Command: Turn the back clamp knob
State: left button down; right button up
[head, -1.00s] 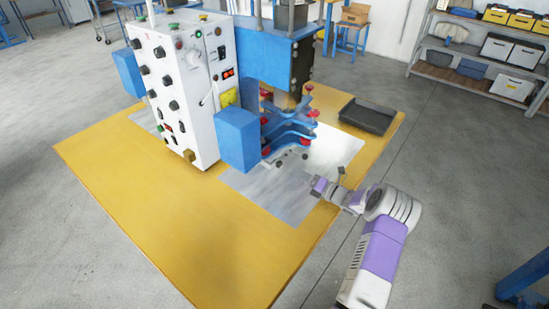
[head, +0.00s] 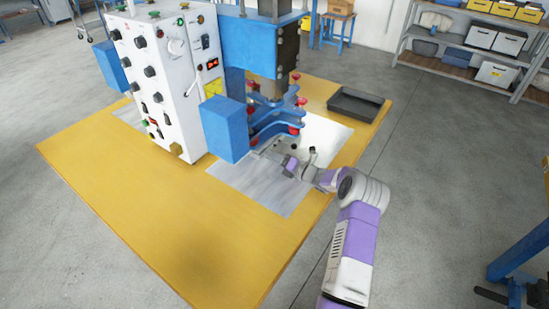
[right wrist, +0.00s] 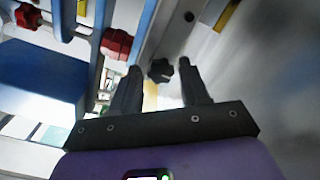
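A black lobed clamp knob (right wrist: 160,70) shows in the right wrist view, between the two fingertips of my right gripper (right wrist: 162,72). The fingers stand apart with gaps on both sides of the knob. I cannot tell from this view whether it is the back one. In the head view my right gripper (head: 281,158) is low at the foot of the blue clamp fixture (head: 272,122), partly hidden by its purple wrist. A small dark knob (head: 292,148) shows just behind it. My left gripper is not in view.
Red knobs (right wrist: 117,44) and a blue block (right wrist: 40,85) lie left of the fingers. A white control cabinet (head: 172,80) and the press stand on the yellow table (head: 200,230). A dark tray (head: 358,104) lies at the back right. The front metal plate (head: 258,188) is clear.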

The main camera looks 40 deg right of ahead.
jog(key=c, duration=0.7)
jog(key=shift+c, duration=0.2)
